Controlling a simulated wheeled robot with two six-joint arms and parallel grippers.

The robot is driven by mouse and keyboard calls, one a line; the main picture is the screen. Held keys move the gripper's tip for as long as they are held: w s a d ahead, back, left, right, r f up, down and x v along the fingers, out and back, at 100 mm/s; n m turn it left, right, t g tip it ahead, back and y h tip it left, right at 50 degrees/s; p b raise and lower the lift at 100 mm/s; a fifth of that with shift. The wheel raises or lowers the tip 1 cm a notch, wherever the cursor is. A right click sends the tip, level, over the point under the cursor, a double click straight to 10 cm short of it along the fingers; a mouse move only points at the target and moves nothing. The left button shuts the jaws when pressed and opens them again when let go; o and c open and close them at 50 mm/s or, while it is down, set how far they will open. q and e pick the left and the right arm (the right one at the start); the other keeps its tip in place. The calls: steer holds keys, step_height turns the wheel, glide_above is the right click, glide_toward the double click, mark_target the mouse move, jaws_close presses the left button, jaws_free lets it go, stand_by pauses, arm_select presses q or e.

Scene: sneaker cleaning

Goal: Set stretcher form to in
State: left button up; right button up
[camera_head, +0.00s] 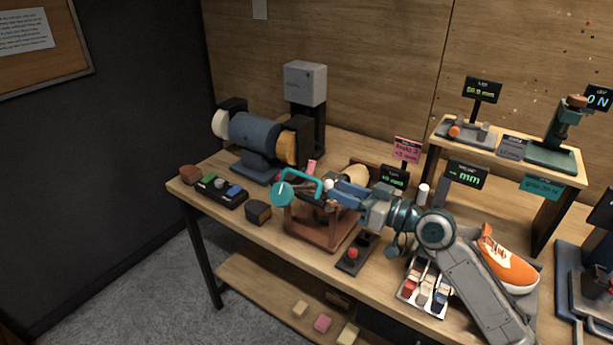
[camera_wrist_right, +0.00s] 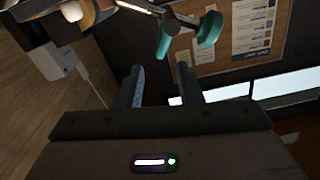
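The stretcher is a reddish-brown wooden stand (camera_head: 318,232) at the middle of the bench, with a teal disc (camera_head: 283,194) and a curved teal bar (camera_head: 303,173) at its left end. A tan rounded shape (camera_head: 356,174), perhaps the form, shows behind my arm, partly hidden. My right gripper (camera_head: 332,188) is over the stand, just right of the teal parts. In the right wrist view its two fingers (camera_wrist_right: 158,85) are apart with nothing between them, and the teal parts (camera_wrist_right: 205,32) appear beyond the tips. My left gripper is not in view.
A blue grinder-like machine (camera_head: 254,135) stands at the back left. A small box with a red button (camera_head: 353,253), a tray of bottles (camera_head: 425,288) and an orange sneaker (camera_head: 508,262) are to the right. A raised shelf (camera_head: 563,170) stands at the back right.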

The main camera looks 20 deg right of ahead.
mark_target(311, 178)
steer(key=p+x, duration=0.3)
steer(key=x, duration=0.5)
steer(key=shift+w+a+r, duration=0.1)
steer(key=shift+w+a, duration=0.15)
steer(key=shift+w+a+p, duration=0.3)
steer(key=shift+w+a, duration=0.15)
steer(key=shift+w, duration=0.15)
